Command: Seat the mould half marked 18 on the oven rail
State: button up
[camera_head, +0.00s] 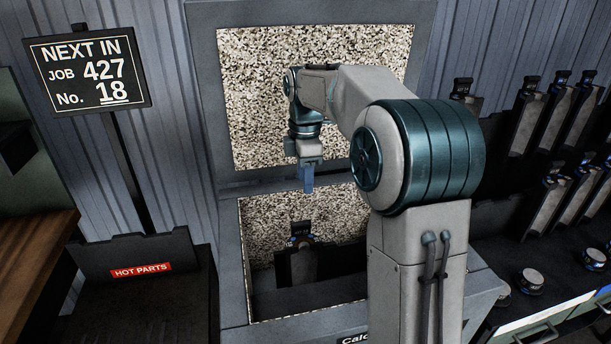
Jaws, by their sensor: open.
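One mould half (303,262) with a dark knob on top stands inside the speckle-lined oven (232,270); its lower part is in shadow and I cannot read a number on it. I cannot tell whether it sits on the oven rail, which is not clearly visible. My gripper (308,188) is open, with blue fingers pointing down, in front of the oven opening and a little above the mould half, apart from it. More mould halves (557,118) stand in racks at the right; their marks are too small to read.
A sign (87,70) at the left reads "NEXT IN JOB 427 No. 18". A dark bin labelled HOT PARTS (140,270) stands left of the oven. The raised lid (205,90) is behind my arm. Round dark pieces (530,280) sit on the right bench.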

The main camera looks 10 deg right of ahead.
notch_tip(320, 180, up, 7)
jog(key=p, duration=0.6)
jog(key=shift+f, duration=0.2)
jog(key=s+f+m+t, duration=0.1)
jog(key=s+f+m, duration=0.2)
jog(key=s+m, duration=0.6)
jog(key=s+f+m+t, duration=0.2)
jog(key=s+m, duration=0.7)
jog(key=s, duration=0.9)
jog(key=shift+f, duration=0.75)
jog(key=shift+s, duration=0.15)
jog(key=shift+c, duration=0.5)
